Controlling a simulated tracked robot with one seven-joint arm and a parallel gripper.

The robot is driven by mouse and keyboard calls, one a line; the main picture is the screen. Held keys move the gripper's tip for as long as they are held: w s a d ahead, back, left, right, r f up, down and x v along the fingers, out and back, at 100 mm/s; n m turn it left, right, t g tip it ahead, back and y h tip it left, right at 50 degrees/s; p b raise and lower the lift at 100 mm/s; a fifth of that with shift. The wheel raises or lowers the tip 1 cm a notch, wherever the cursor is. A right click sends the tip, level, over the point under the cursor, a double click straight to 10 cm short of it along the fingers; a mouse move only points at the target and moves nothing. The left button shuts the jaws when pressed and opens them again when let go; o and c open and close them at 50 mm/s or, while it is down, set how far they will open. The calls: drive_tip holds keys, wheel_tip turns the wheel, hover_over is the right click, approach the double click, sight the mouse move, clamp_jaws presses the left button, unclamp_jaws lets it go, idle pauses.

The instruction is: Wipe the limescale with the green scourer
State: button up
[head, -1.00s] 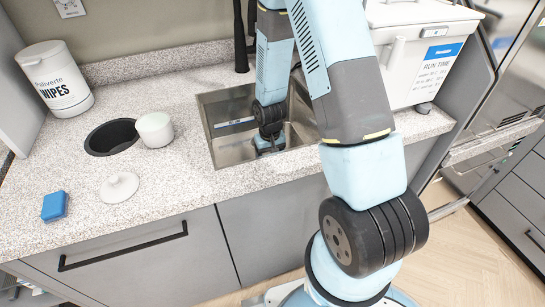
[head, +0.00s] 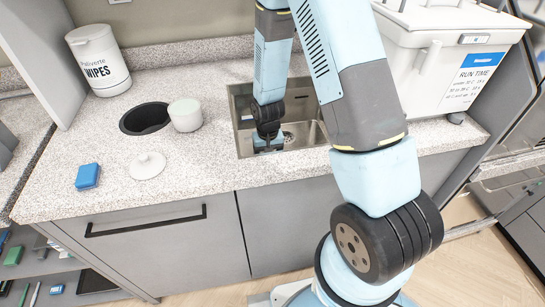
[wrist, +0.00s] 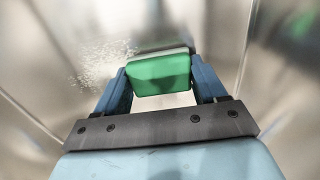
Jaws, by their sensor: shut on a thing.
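My gripper (wrist: 162,83) is shut on the green scourer (wrist: 160,73), with one blue finger on each side of it. In the head view my gripper (head: 267,141) is down inside the steel sink (head: 241,103), near its left side; the scourer cannot be made out there. The limescale (wrist: 103,62) is a white speckled patch on the sink's metal in the wrist view, just left of the scourer and partly behind it. Whether the scourer touches the metal I cannot tell.
Left of the sink are a pale cup (head: 185,116), a dark round hole (head: 145,118), a white lid (head: 148,166), a blue block (head: 88,176) and a wipes tub (head: 98,60). A large white container (head: 445,60) stands right of the sink.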

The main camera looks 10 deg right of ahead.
drive_tip(key=shift+a+f, duration=0.1)
drive_tip(key=shift+a, duration=0.6)
drive_tip(key=shift+r, duration=3.9)
drive_tip(key=shift+r, duration=0.1)
